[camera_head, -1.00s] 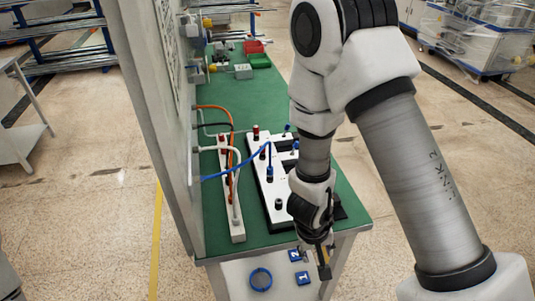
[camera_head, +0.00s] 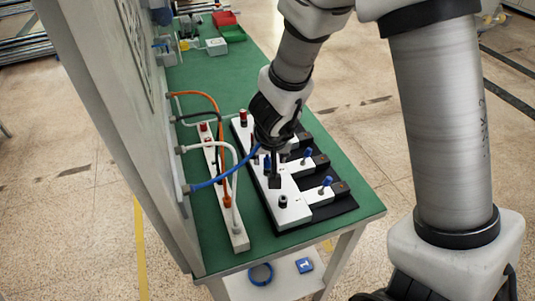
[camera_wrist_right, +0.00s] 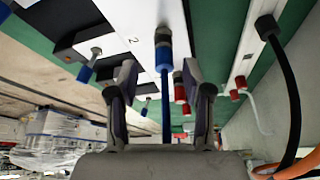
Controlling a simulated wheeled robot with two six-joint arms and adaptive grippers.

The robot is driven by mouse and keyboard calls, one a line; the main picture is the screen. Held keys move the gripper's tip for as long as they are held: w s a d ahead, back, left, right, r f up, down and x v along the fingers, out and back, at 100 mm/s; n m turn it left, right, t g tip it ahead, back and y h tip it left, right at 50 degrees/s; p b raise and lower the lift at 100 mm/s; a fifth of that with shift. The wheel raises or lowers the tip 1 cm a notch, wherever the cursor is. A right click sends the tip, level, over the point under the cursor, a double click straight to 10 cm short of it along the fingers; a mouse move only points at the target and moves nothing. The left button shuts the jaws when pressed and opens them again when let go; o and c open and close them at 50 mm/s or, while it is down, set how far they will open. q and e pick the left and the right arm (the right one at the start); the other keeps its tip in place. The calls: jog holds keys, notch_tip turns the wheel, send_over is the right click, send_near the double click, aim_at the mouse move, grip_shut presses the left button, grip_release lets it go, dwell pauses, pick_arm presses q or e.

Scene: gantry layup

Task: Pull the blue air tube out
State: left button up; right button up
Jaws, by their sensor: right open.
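The blue air tube (camera_head: 225,175) curves from the wall panel at left up to the white fixture block (camera_head: 292,208) on the green table. In the right wrist view the blue tube (camera_wrist_right: 165,105) runs between my open fingers into a blue fitting (camera_wrist_right: 163,55) on the white block. My right gripper (camera_head: 274,178) is over that block in the head view and partly hides the tube's end. Its two fingers (camera_wrist_right: 160,82) stand apart on either side of the tube in the wrist view; I see no clear contact. My left gripper is not in view.
An orange tube (camera_head: 222,125) and a white tube (camera_head: 234,165) run close by to a white strip (camera_head: 236,232). Blue-capped fittings (camera_head: 306,156) stand right of the gripper. Red and green bins (camera_head: 226,19) are at the back. A blue ring (camera_head: 261,274) lies on the lower shelf.

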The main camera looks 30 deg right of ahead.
aim_at(266, 158)
jog(key=w+f, duration=0.2)
jog(key=f, duration=0.1)
jog(key=shift+w+d+b, duration=0.15)
jog(key=shift+d+b, duration=0.05)
jog(key=shift+b, duration=0.15)
jog(key=shift+s+r, duration=0.45)
jog(key=shift+s, duration=0.05)
jog(key=shift+c, duration=1.1)
jog(key=c, duration=0.6)
grip_shut()
jog(key=shift+c, duration=0.2)
grip_release()
grip_shut()
jog(key=shift+w+r+p, duration=0.3)
jog(key=shift+p, duration=0.3)
jog(key=shift+s+r+p, duration=0.1)
jog(key=shift+r+p, duration=0.3)
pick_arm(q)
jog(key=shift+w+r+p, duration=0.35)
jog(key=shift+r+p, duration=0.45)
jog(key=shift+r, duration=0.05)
pick_arm(e)
jog(key=shift+r, duration=0.7)
